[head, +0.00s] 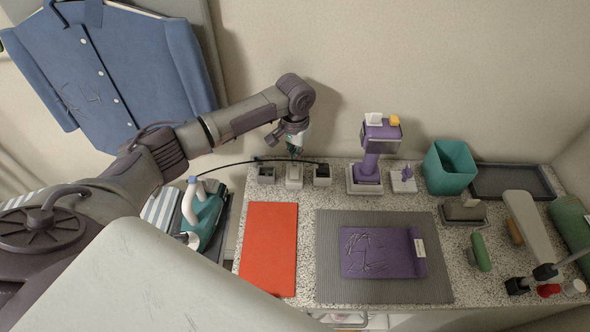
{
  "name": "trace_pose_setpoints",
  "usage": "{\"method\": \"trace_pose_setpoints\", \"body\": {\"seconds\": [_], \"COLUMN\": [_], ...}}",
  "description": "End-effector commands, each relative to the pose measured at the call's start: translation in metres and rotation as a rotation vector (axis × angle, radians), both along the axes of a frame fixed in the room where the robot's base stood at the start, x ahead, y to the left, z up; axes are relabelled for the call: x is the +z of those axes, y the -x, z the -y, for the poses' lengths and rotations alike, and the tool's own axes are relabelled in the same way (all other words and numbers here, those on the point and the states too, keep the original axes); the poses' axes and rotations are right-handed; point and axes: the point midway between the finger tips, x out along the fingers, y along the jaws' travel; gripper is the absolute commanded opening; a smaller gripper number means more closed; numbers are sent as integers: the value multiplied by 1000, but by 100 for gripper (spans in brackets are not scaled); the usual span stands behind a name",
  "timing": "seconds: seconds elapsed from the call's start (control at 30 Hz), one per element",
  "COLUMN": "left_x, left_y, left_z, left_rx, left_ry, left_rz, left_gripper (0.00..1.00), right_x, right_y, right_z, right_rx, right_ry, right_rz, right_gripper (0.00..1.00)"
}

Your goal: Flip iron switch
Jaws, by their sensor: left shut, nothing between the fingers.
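My left arm reaches in from the left, and its gripper (294,150) points down just above a row of small boxes at the back edge of the counter. It is shut and empty. I cannot tell whether the fingertips touch the whitish box. Which box carries the iron's switch is not clear. The teal iron (207,216) with a white handle stands to the left, and a black cord runs from it toward the boxes. My right gripper is not in view.
The speckled counter (305,225) holds a red mat (268,248), a grey mat (385,288) with a folded purple cloth (378,252), a purple device (371,160) and a teal bin (449,168). A blue shirt (108,80) hangs at the upper left. Space above the mats is clear.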

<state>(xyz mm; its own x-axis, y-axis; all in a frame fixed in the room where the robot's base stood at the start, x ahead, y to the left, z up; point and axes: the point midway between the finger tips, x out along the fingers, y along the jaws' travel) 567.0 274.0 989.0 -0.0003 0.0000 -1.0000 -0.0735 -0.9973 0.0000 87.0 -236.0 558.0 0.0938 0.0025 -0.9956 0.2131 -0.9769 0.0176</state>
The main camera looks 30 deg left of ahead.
Motion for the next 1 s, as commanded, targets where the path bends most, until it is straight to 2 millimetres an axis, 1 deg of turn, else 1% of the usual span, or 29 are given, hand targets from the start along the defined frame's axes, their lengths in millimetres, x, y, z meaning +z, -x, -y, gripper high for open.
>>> {"method": "trace_pose_setpoints", "body": {"seconds": [1.0], "left_x": [-16], "left_y": [0], "left_z": [0], "left_rx": [0], "left_ry": [0], "left_rz": [0], "left_gripper": [0], "right_x": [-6], "right_y": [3], "right_z": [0], "right_rx": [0], "right_ry": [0], "right_rz": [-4], "right_gripper": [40]}}
